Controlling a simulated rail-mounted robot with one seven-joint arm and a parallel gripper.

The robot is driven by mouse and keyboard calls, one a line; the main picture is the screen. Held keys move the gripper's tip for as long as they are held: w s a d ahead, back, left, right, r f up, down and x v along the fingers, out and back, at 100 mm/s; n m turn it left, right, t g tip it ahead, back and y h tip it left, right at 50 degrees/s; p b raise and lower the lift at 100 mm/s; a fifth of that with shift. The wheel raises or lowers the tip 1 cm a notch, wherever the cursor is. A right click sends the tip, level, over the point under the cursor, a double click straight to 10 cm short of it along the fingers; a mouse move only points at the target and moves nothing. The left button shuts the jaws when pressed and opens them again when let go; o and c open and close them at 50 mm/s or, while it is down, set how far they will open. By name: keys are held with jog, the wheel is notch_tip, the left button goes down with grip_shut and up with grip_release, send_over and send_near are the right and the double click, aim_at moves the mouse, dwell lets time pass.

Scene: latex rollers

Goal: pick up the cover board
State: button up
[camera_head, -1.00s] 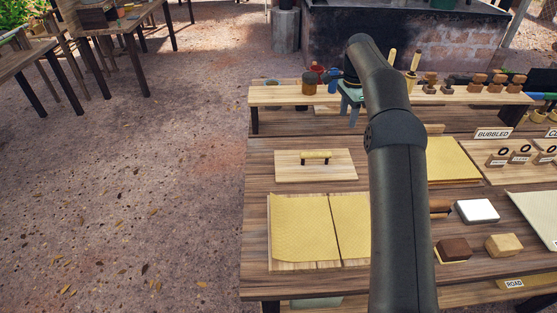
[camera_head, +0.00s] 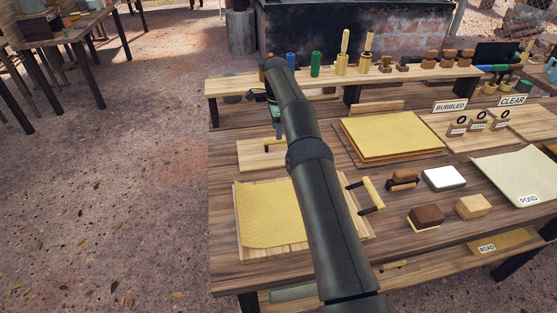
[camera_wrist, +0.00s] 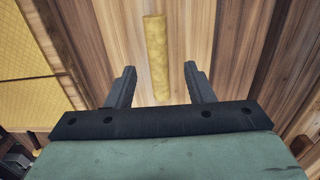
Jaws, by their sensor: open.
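The cover board (camera_head: 250,157) is a pale flat wooden board with a yellow bar handle (camera_wrist: 155,45) on top. It lies on the table behind the yellow sheets, and my arm hides its right part in the head view. My gripper (camera_wrist: 160,70) is open and empty in the wrist view, its two dark fingers on either side of the handle's line. The handle's lower end reaches between the fingertips, and I cannot tell the height gap. In the head view, my teal gripper body (camera_head: 277,118) is above the board, its fingers unclear.
A yellow sheet on a board (camera_head: 265,220) lies in front, and a yellow stack (camera_head: 390,135) lies to the right. A raised shelf (camera_head: 235,88) with rollers and stamps stands behind. A loose roller (camera_head: 372,193), a white block (camera_head: 445,178) and brown blocks occupy the right side.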

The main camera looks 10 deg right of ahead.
aim_at(279, 145)
jog(key=f, duration=0.7)
jog(key=shift+s+d+f, duration=0.1)
jog(key=shift+s+d, duration=0.05)
jog(key=shift+d, duration=0.1)
jog(key=shift+c, duration=0.3)
grip_shut()
